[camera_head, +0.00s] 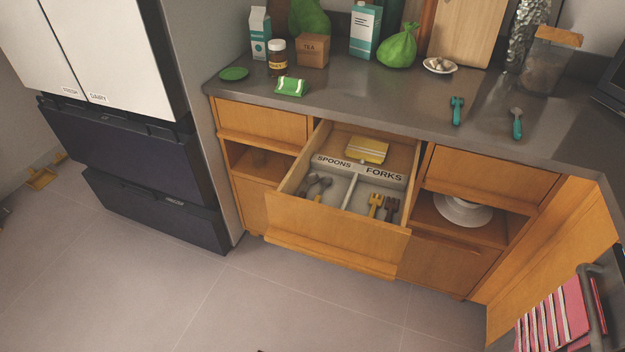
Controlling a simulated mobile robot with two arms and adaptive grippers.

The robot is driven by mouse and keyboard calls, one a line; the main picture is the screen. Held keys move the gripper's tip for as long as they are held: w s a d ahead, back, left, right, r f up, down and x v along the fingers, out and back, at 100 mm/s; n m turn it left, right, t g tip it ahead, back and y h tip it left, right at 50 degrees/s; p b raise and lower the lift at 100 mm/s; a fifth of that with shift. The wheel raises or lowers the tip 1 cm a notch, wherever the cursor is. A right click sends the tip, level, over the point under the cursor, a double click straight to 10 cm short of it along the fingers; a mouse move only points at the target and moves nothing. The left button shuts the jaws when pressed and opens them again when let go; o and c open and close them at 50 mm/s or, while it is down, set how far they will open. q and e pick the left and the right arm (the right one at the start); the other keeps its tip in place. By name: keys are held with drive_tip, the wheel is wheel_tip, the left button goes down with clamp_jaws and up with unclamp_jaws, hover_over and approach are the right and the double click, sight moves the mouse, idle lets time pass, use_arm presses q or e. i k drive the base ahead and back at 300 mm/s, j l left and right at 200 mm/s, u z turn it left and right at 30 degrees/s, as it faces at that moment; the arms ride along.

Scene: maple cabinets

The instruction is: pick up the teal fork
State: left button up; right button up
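The teal fork (456,111) lies on the dark grey countertop (405,95), right of the middle, with its wide head toward the back. A second utensil with a teal handle (517,124) lies to its right; it has a greyish rounded head and looks like a spoon. The two lie apart from each other, with bare counter between them. Neither of my grippers can be made out in the head view. A tiny dark shape at the bottom edge is too small to identify.
Below the counter, an open drawer (335,245) labelled SPOONS and FORKS holds several utensils and a yellow item (367,150). A garlic bowl (440,65), green bag (398,48) and glass jar (548,62) stand behind. An oven handle with a striped towel (560,315) is lower right.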

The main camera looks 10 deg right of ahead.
sight(457, 111)
drive_tip(key=z, duration=1.25)
